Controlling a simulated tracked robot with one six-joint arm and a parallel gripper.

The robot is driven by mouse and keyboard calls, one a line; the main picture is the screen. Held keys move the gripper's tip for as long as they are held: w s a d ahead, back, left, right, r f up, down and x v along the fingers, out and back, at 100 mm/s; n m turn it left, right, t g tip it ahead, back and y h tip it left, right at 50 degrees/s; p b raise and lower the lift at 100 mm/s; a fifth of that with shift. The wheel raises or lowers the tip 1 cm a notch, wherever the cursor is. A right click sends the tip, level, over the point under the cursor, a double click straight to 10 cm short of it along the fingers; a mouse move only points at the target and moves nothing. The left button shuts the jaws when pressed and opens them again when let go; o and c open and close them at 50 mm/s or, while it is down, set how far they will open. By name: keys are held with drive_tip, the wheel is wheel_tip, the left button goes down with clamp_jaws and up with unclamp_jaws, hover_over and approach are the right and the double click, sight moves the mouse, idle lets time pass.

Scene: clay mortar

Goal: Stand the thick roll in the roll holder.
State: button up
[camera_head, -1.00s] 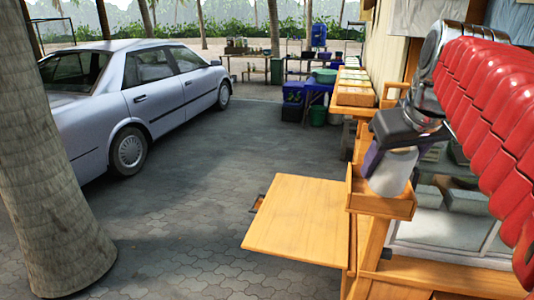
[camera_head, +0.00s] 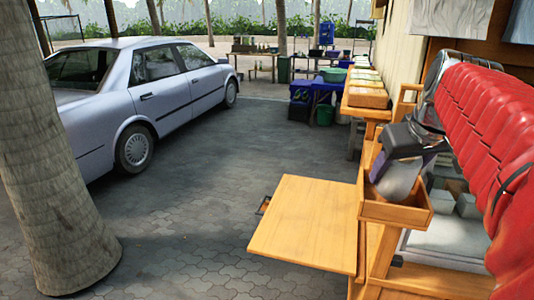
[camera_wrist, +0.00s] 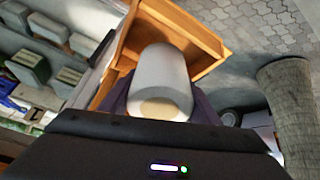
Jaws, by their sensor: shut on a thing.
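The thick roll (camera_head: 399,181) is a white cylinder. My gripper (camera_head: 402,160) is shut on it, with dark purple fingers on either side. The roll leans in the head view, and its lower end reaches into an open wooden box (camera_head: 398,214), which looks like the roll holder. The front wall hides the roll's bottom, so I cannot tell whether it touches the box floor. In the wrist view the roll (camera_wrist: 160,75) lies between the fingers, with the wooden box (camera_wrist: 208,38) around its far end.
A flat wooden shelf (camera_head: 306,222) sticks out left of the box. A wooden counter with boxes (camera_head: 366,97) runs behind it. Grey blocks (camera_head: 467,205) lie to the right. A car (camera_head: 140,95) and palm trunk (camera_head: 55,170) stand left, with open paving between.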

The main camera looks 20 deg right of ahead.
sight(391, 180)
drive_tip(key=shift+w+d+f, duration=0.1)
drive_tip(key=shift+d+f, duration=0.1)
drive_tip(key=shift+f, duration=0.7)
drive_tip(key=shift+w, duration=0.2)
drive_tip(key=shift+w+d+g+y, duration=0.2)
drive_tip(key=shift+w+g+y, duration=0.15)
drive_tip(key=shift+g, duration=0.3)
drive_tip(key=shift+w+d+g+y, duration=0.2)
drive_tip(key=shift+g+y, duration=0.25)
drive_tip(key=shift+g, duration=0.2)
drive_tip(key=shift+r, duration=0.1)
drive_tip(key=shift+f, duration=0.8)
drive_tip(key=shift+f, duration=0.25)
drive_tip(key=o, duration=1)
